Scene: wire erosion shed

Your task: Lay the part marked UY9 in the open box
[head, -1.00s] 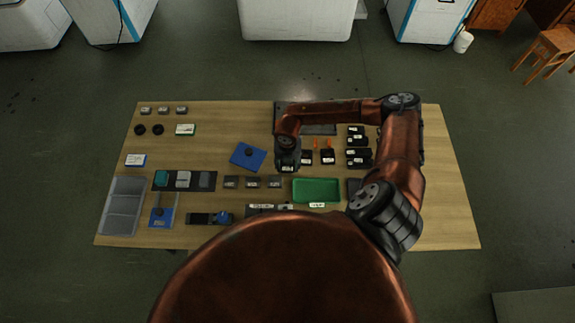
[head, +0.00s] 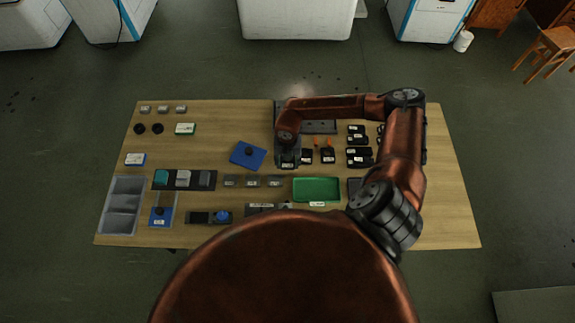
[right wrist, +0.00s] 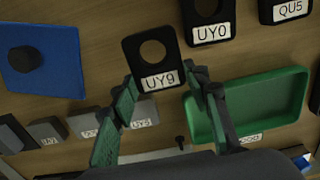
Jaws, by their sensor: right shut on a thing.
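The part marked UY9 (right wrist: 153,58) is a black plate with a round hole and a white label. It shows in the right wrist view between the fingertips of my right gripper (right wrist: 160,82), which is shut on it at the labelled end. In the head view the right gripper (head: 288,158) is over the table's middle, left of the other black parts; I cannot tell whether the part is clear of the table. An open-topped green box (head: 316,190) with a white label lies nearer me and to the right; it also shows in the right wrist view (right wrist: 262,98). My left gripper is not in view.
Beside UY9 lie black parts marked UY0 (right wrist: 207,20) and QU5 (right wrist: 285,10). A blue plate with a knob (head: 248,155) lies to the left. Small grey labelled blocks (head: 252,181) stand left of the green box. A grey compartment tray (head: 108,208) is at far left.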

